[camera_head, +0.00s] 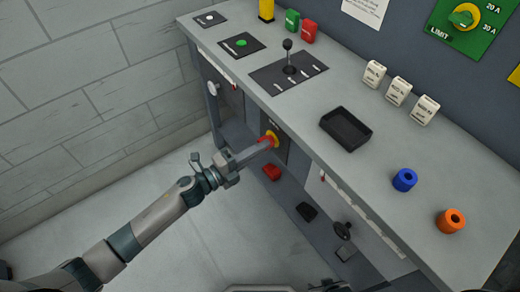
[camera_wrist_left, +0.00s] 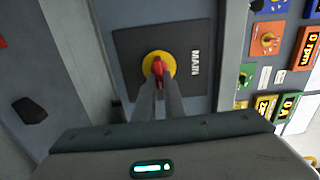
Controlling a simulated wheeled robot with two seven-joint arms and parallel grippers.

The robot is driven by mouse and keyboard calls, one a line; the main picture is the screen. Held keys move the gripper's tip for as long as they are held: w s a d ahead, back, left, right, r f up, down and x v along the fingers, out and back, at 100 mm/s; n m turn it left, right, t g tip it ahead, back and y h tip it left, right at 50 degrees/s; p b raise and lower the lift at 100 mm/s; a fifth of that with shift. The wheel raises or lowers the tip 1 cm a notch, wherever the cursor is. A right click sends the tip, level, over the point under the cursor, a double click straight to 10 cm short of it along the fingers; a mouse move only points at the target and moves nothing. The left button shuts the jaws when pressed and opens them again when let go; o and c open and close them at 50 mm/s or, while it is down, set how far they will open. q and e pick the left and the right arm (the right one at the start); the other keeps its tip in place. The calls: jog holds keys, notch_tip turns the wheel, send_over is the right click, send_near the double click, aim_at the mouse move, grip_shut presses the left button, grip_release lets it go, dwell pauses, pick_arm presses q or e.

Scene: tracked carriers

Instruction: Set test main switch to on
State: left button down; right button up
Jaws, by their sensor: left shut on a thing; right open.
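The main switch is a red handle on a yellow disc (camera_wrist_left: 170,58), set on a dark plate (camera_wrist_left: 130,45) lettered MAIN. It also shows in the head view as a yellow and red knob (camera_head: 272,137) on the bench front, below the worktop edge. My left gripper (camera_wrist_left: 160,82) is shut on the red handle (camera_wrist_left: 157,68), with one finger on each side. In the head view my left gripper (camera_head: 262,145) reaches the switch from the left. The fingers partly hide the handle, and any on or off marks are not readable.
The worktop (camera_head: 330,85) holds a joystick panel (camera_head: 268,82), a black tray (camera_head: 346,128), a blue ring (camera_head: 404,180) and an orange ring (camera_head: 451,221). Red (camera_head: 271,172) and black (camera_head: 307,211) pedals sit below the bench. Open floor lies left of it.

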pick_arm(q)
jog(key=shift+f, duration=0.1)
dwell(0.3)
jog(key=c, duration=1.8)
grip_release()
jog(key=shift+c, duration=0.2)
jog(key=shift+s+a, duration=0.1)
pick_arm(e)
jog(key=shift+s, duration=0.1)
pick_arm(q)
jog(key=b+v, duration=0.2)
jog(key=v, duration=1.5)
jog(key=shift+b, duration=0.35)
pick_arm(e)
jog(key=shift+w+d+r+g, duration=0.15)
jog(key=shift+r+g, duration=0.1)
jog(key=shift+r, duration=0.6)
jog(key=shift+w+r+g, duration=0.1)
jog(key=shift+r+g, duration=0.15)
jog(key=shift+r, duration=0.55)
